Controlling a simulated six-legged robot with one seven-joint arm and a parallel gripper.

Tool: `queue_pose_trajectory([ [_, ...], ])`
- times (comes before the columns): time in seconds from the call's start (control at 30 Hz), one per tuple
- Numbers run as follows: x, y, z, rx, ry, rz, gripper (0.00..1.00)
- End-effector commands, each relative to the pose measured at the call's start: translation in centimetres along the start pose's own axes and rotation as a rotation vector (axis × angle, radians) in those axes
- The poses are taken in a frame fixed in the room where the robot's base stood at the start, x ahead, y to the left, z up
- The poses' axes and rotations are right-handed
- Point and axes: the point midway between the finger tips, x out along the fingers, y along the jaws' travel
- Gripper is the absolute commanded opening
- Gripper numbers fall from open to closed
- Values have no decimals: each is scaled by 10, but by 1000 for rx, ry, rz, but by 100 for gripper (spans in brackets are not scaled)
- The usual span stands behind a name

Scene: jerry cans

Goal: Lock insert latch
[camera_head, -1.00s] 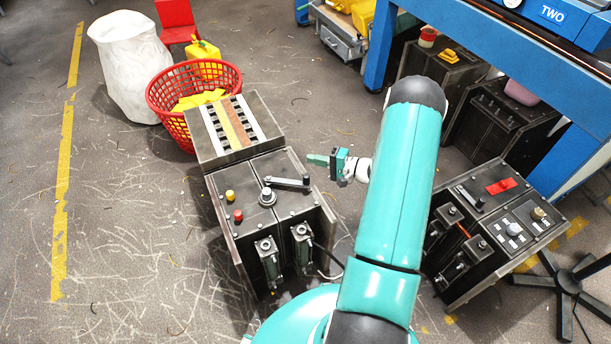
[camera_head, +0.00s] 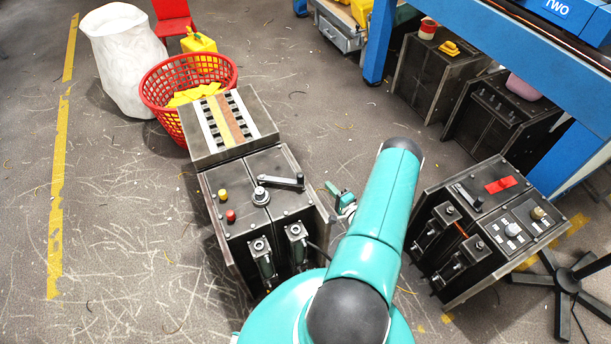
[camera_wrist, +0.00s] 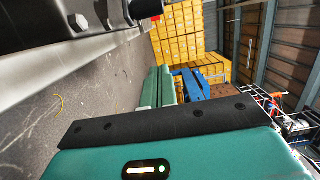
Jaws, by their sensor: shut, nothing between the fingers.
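A dark metal box (camera_head: 250,218) stands left of my arm, with a grey crank lever (camera_head: 283,181) on a round hub (camera_head: 261,196) on its top. Two upright metal latches, one on the left (camera_head: 262,258) and one on the right (camera_head: 298,240), are on its front face. I cannot tell which part is the insert latch. My gripper (camera_head: 330,187) is shut and empty beside the box's right side, near the lever's end, partly hidden by my arm. In the wrist view its teal fingers (camera_wrist: 161,88) lie together beside a dark metal edge (camera_wrist: 60,35) with bolts.
A second metal box (camera_head: 480,235) with a red switch stands to the right of my arm. A red basket (camera_head: 160,92) and white sack (camera_head: 125,60) are behind the first box. A blue table frame (camera_head: 480,50) is at the upper right. Open floor lies left.

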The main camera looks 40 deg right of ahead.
Motion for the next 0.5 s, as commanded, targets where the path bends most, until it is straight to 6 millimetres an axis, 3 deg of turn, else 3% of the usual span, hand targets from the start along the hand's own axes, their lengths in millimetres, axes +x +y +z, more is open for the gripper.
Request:
queue_pose_trajectory([
  [0.27,2,-1,0,1,-1,-1,0],
  [0.5,33,-1,1,0,-6,-2,0],
])
